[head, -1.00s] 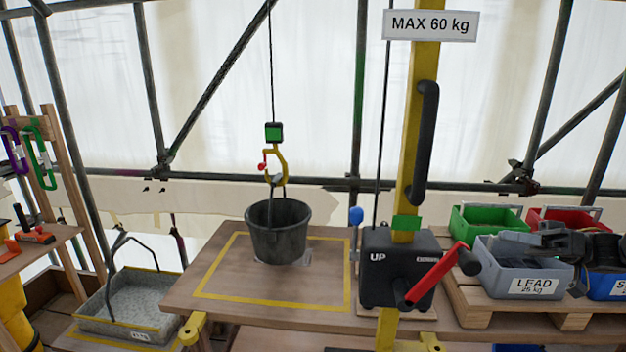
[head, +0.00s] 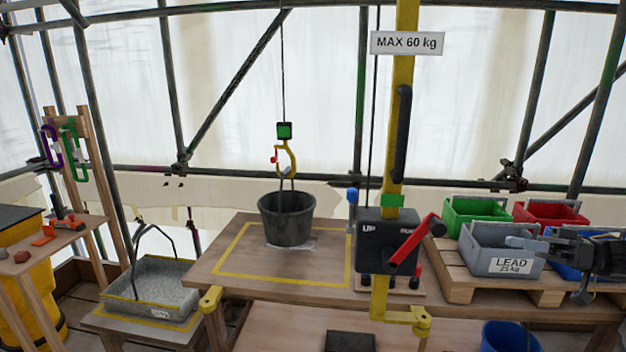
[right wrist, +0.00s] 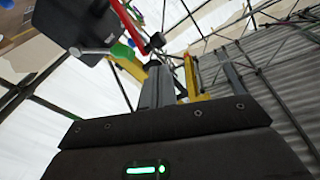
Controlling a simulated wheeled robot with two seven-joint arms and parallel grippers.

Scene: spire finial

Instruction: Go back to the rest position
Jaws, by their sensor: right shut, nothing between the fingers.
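My right gripper (head: 520,243) reaches in from the right edge in the head view. It is shut and empty, in front of the right part of the grey LEAD bin (head: 483,250); I cannot tell whether it touches the bin. Its dark housing fills the lower part of the right wrist view. My left gripper is not in view. The black bucket (head: 287,222) is upright over the yellow-outlined square on the table (head: 215,268). The yellow hook (head: 287,160) is at its handle.
The winch (head: 385,240) with its red crank (head: 412,247) stands on the yellow post (head: 398,130). Green (head: 475,218), red (head: 550,213) and blue bins sit on a pallet (head: 460,285). A grey tray (head: 150,290) is at left, a blue bucket (head: 508,338) below right.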

